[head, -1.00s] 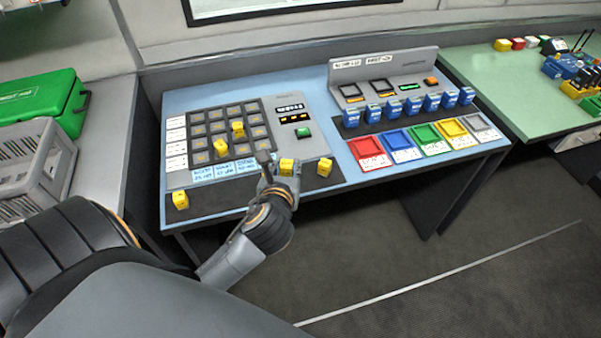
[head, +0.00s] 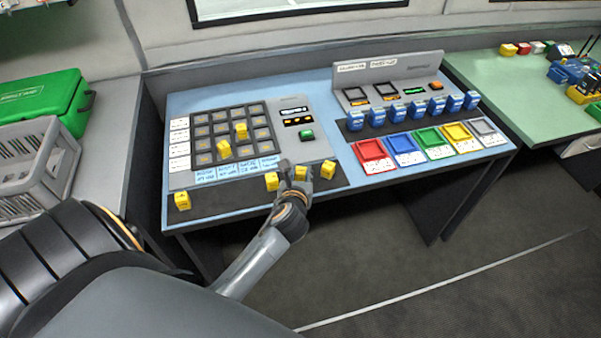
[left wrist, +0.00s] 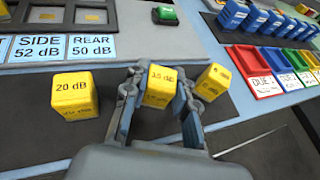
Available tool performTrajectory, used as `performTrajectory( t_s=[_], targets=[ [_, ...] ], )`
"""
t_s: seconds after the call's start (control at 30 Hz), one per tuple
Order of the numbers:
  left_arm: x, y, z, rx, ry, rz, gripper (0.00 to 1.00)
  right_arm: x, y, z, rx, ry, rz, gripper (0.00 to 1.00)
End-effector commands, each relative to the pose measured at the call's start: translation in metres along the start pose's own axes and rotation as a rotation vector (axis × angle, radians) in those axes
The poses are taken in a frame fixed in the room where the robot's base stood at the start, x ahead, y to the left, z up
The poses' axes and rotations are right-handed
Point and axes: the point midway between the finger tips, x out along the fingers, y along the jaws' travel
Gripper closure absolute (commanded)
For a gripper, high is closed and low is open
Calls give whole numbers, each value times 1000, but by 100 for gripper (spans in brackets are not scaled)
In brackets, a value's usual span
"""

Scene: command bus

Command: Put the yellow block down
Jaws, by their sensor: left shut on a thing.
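My left gripper (head: 297,178) is shut on a yellow block (head: 301,173), over the dark strip (head: 230,197) along the front of the blue desk. In the left wrist view the held block (left wrist: 159,84) reads "15 dB" and sits between the two fingers (left wrist: 158,104). It is at or just above the strip; I cannot tell if it touches. A yellow "20 dB" block (left wrist: 75,95) stands on the strip to its left. Another yellow block (left wrist: 212,83) is close on its right, turned at an angle. My right gripper is not in view.
One more yellow block (head: 182,201) stands at the strip's left end. Two yellow blocks, one here (head: 224,149), sit in the dark grid (head: 203,131). Colored trays (head: 405,150) and several blue blocks (head: 398,115) are to the right. A grey crate (head: 37,165) is left.

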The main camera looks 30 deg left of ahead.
Motion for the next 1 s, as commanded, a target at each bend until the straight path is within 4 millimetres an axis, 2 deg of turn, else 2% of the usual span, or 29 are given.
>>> performTrajectory(
  t_s=[0.17,0.2,0.3,0.7,0.87,1.0],
  targets=[
    [1,0,-2,0,0,0,100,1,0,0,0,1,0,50],
    [1,0,-3,0,0,0,71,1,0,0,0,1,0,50],
    [1,0,-2,-1,0,0,51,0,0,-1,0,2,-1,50],
    [-3,0,0,1,1,-1,51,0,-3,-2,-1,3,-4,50],
    [-29,0,0,1,1,-2,51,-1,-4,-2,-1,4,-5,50],
    [-61,0,0,0,1,-2,51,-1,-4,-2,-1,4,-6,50]
  ],
)
